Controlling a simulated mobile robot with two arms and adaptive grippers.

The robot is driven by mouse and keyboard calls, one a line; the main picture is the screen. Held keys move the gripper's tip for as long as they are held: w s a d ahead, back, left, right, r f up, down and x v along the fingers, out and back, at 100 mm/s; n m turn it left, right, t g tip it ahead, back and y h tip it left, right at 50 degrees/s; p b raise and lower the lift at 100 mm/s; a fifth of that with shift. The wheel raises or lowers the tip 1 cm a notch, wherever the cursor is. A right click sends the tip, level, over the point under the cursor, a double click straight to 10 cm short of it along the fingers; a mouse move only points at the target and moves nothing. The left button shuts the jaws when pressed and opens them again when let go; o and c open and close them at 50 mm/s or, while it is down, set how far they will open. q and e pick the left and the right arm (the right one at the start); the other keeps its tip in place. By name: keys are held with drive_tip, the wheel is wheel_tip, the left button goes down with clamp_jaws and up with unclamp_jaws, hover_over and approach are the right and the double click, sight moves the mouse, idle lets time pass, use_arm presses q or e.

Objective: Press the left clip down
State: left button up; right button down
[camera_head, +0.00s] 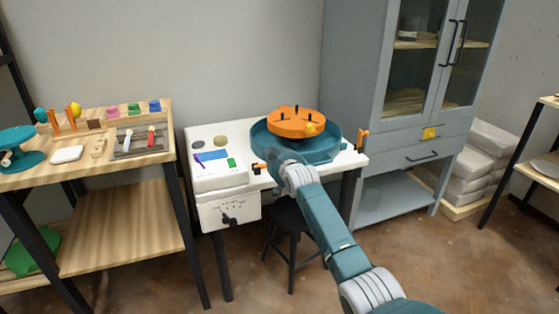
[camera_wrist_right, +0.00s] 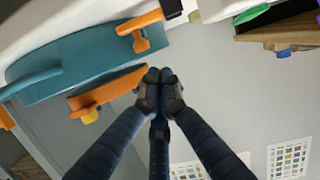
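The left clip (camera_head: 259,166) is a small orange piece at the left side of the teal basin (camera_head: 333,146) on the white wheel table. It also shows in the right wrist view (camera_wrist_right: 141,31), reaching over the basin's rim. An orange disc (camera_head: 291,123) with black pegs and a yellow knob (camera_head: 310,129) sits over the basin. A second orange clip (camera_head: 362,139) stands at the basin's right. My right gripper (camera_wrist_right: 160,76) is shut and empty, apart from the left clip. In the head view its fingers are hidden by my arm. My left gripper is not in view.
A wooden shelf (camera_head: 135,171) with tools and small coloured items stands at the left. A grey cabinet (camera_head: 348,75) stands behind the table's right side. A black stool (camera_head: 288,217) is under the table. The table's left part holds stones and coloured pieces.

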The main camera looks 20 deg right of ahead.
drive_tip(key=v, duration=0.9)
drive_tip(key=shift+s+d, duration=0.2)
drive_tip(key=shift+s, duration=0.05)
